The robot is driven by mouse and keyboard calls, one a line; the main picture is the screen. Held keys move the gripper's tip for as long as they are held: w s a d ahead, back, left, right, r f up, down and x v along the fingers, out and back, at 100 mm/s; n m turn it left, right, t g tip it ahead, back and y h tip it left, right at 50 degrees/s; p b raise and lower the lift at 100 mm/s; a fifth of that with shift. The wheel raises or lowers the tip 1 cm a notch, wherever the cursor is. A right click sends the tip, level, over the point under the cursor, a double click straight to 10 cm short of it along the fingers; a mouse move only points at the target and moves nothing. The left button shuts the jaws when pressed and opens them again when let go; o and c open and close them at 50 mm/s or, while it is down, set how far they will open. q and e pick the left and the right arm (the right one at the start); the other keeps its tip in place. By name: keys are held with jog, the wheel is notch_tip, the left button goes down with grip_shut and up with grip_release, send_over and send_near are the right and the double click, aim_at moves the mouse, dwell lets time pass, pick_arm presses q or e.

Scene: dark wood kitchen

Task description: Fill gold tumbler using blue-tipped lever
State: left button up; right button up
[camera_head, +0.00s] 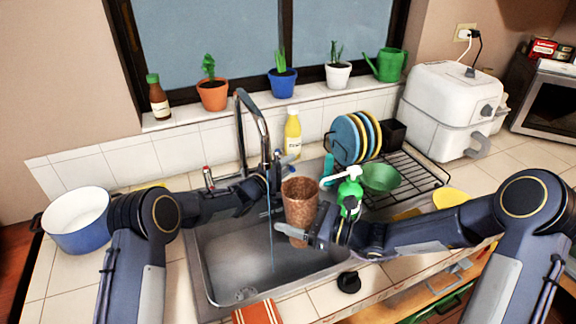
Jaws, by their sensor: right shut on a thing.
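The gold tumbler (300,200), brown-gold and speckled, is held nearly upright over the sink (225,262). My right gripper (298,234) is shut on its lower part. The chrome faucet (241,122) arches up behind the sink. A thin bluish stream of water (271,235) falls into the sink just left of the tumbler, apart from it. The blue-tipped lever (289,158) shows small at the right of the faucet base. My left gripper (258,188) is in front of the faucet, left of the tumbler; its fingers are dark and unclear.
A red-tipped lever (207,174) is left of the faucet. A yellow bottle (292,133) stands behind. A green soap bottle (349,194) and a dish rack (425,180) with plates and a green bowl are right. A blue-white pot (76,230) stands left.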

pick_arm(q)
grip_shut()
jog(key=shift+s+a+m+g+h, duration=0.1)
jog(key=shift+a+m+g+h, duration=0.2)
jog(key=shift+m+g+h, duration=0.15)
jog(key=shift+o, duration=1.6)
grip_release()
